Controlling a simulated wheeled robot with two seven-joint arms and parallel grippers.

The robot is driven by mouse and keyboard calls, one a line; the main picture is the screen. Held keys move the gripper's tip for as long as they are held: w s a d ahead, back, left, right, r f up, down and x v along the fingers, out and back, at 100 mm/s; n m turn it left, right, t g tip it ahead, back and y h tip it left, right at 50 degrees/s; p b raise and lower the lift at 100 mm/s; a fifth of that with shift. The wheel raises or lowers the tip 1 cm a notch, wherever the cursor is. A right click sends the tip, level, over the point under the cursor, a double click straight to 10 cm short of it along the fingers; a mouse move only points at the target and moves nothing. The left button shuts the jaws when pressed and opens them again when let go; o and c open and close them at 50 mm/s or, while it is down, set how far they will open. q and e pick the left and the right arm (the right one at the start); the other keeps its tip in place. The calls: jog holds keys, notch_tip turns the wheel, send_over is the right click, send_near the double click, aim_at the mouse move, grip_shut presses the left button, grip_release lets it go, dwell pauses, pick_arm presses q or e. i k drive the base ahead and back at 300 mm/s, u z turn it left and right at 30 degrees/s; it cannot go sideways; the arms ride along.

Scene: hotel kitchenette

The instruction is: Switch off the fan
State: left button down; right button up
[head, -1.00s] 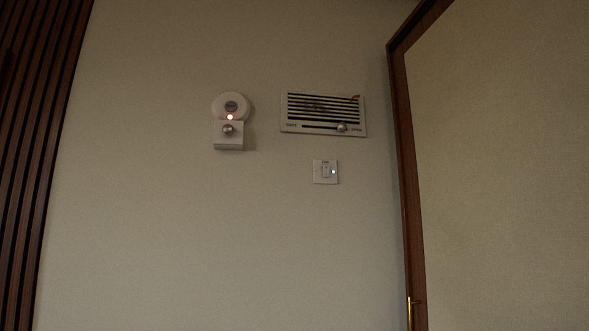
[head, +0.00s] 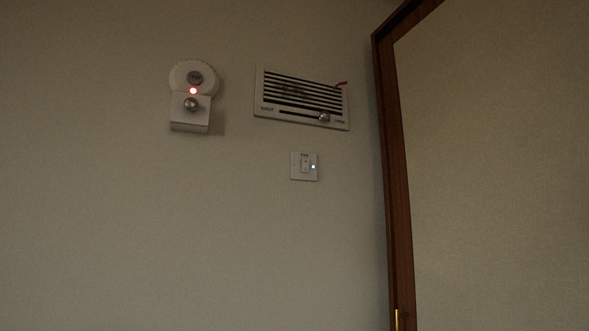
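A small white square wall switch (head: 304,166) is on the wall, with a rocker in its middle and a lit bluish-white light at its right side. A small dark label above the rocker is too small to read surely. Above it is a white vent panel (head: 301,98) with dark horizontal slats. The vent has a slider knob (head: 324,117) near the right end of its slot, and a small red strip (head: 341,84) at its upper right. Neither of my grippers shows in the head view.
Left of the vent is a round white wall device (head: 193,77) with a lit red light and a box with a round metal knob (head: 190,104). A brown door frame (head: 397,180) stands to the right, with a brass piece low on it. The wall below the switch is bare.

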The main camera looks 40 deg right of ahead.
aim_at(304, 164)
jog(key=z, duration=0.75)
